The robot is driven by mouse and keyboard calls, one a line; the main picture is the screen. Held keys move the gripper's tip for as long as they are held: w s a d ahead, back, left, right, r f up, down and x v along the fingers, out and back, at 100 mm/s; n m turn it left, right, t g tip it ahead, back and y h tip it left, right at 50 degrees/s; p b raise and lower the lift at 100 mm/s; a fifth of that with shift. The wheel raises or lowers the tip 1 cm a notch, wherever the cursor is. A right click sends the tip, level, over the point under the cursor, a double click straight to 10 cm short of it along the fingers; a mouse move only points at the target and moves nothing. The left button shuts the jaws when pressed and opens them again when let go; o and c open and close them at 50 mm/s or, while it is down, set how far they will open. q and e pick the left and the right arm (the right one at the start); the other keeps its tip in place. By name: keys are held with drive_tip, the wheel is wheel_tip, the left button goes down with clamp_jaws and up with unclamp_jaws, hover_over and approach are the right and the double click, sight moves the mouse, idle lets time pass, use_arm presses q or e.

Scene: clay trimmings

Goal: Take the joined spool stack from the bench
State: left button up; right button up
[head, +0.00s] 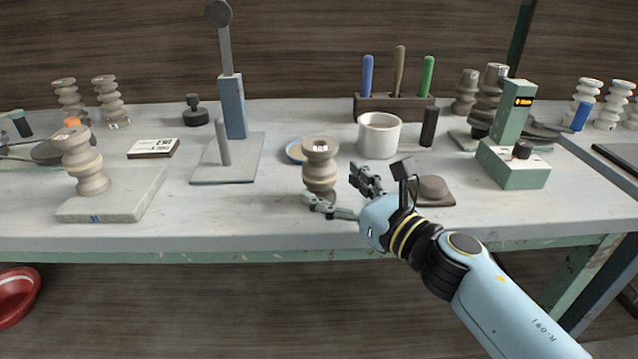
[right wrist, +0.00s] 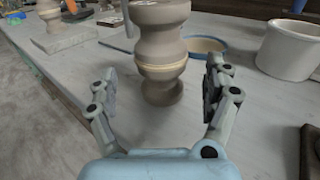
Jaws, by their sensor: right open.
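A grey-brown clay spool stack (head: 320,158) stands upright on the bench (head: 260,215), near the middle of the head view. A pale yellowish seam rings it in the right wrist view (right wrist: 161,68). My right gripper (head: 338,190) is open, with its two fingers spread low on either side of the stack. In the right wrist view the gripper (right wrist: 162,85) shows a gap between each finger and the clay. A similar seamed stack (head: 84,165) stands on a pale slab (head: 112,205) at the left. My left gripper is not in view.
A white pot (head: 379,137) and a blue-rimmed dish (head: 294,151) stand behind the stack. A stand with an upright post (head: 232,108) is at the left. The front bench strip is clear.

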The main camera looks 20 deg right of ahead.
sight(331, 185)
drive_tip(key=x, duration=0.4)
drive_tip(key=shift+w+f, duration=0.1)
drive_tip(key=shift+w, duration=0.15)
drive_tip(key=c, duration=0.8)
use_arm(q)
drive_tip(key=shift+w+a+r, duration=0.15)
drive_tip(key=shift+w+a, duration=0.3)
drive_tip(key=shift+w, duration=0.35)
use_arm(e)
drive_tip(key=c, duration=0.7)
